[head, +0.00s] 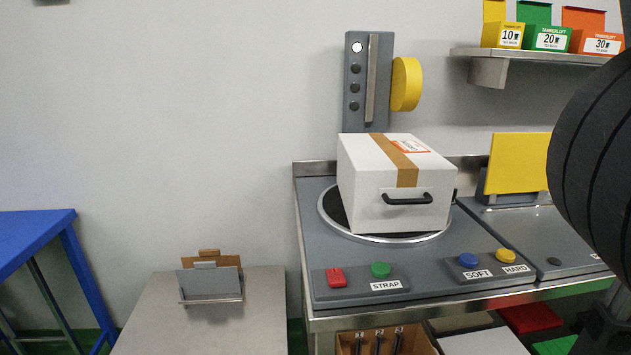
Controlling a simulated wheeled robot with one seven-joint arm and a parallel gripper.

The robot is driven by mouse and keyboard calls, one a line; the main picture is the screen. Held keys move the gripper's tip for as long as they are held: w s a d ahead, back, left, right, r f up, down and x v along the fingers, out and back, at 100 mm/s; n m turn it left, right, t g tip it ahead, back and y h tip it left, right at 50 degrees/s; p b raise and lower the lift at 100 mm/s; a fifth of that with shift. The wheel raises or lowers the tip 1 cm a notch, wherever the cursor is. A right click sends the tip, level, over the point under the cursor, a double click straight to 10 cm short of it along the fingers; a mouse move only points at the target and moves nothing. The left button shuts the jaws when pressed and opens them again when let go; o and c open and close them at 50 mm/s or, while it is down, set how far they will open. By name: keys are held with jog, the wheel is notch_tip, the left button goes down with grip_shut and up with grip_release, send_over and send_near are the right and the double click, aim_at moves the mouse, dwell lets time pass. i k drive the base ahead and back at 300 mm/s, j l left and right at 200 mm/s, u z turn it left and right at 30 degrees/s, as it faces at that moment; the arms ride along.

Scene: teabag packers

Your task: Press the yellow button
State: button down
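The yellow button (505,256) is a small round cap on a grey control box at the front of the steel worktop, behind the label HARD. A blue button (468,260) sits just left of it, behind the label SOFT. Nothing covers the yellow button. A dark ribbed part of my own arm fills the right edge of the head view, right of the button and apart from it in the picture. I cannot make out the fingers of my gripper in this view.
A white box (365,209) with brown tape stands on a round turntable (327,207). A green button (381,270) and a red switch (336,277) sit front left, by the STRAP label. A yellow disc (406,84) is on the grey post (356,112). A yellow panel (518,162) stands right.

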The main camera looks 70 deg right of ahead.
aim_at(503, 255)
jog(key=k+l+z, duration=0.15)
jog(key=k+z, duration=0.3)
jog(key=k, duration=0.15)
jog(key=j+z, duration=0.2)
jog(key=z, duration=0.25)
jog(key=j+z, duration=0.2)
jog(key=z, duration=0.2)
jog(key=k+j+z, duration=0.1)
jog(key=z, duration=0.35)
jog(key=j, duration=0.1)
